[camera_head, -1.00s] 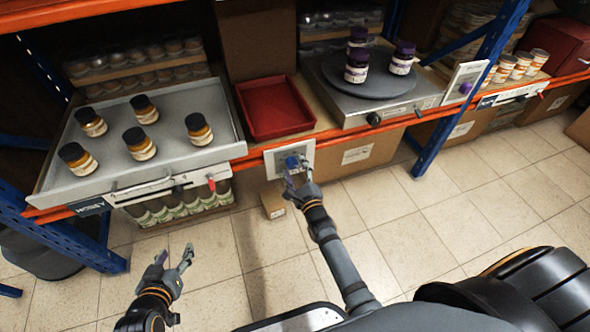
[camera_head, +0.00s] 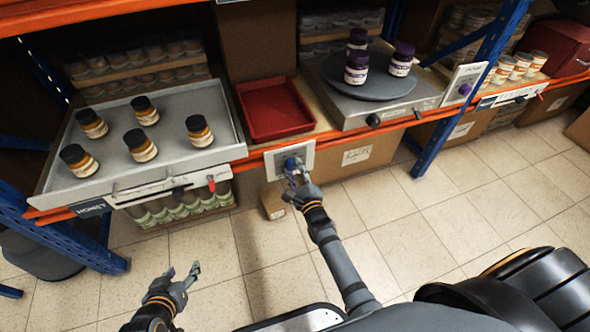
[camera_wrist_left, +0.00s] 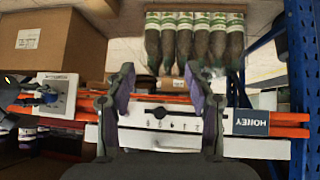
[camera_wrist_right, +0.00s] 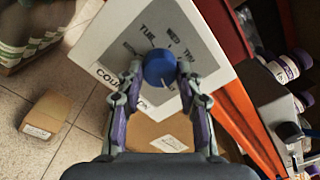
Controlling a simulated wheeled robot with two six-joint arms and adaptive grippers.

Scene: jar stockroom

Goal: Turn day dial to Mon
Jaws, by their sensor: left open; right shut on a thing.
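The blue day dial (camera_wrist_right: 158,68) sits on a pale panel (camera_wrist_right: 112,28) with a grey face. In the right wrist view the face shows TUE, WED and THU; other lettering is partly hidden, and I cannot read the dial's setting. The panel (camera_head: 307,158) is on the orange shelf front in the head view. My right gripper (camera_wrist_right: 157,80) is shut on the dial, one finger on each side; it also shows in the head view (camera_head: 294,175). My left gripper (camera_head: 184,276) is open and empty, low in front of the honey shelf.
A grey tray (camera_head: 95,177) with several amber jars is at left, beside a red tray (camera_head: 274,108). A turntable (camera_head: 372,81) bears three purple-lidded jars. A small cardboard box (camera_head: 272,204) lies on the floor.

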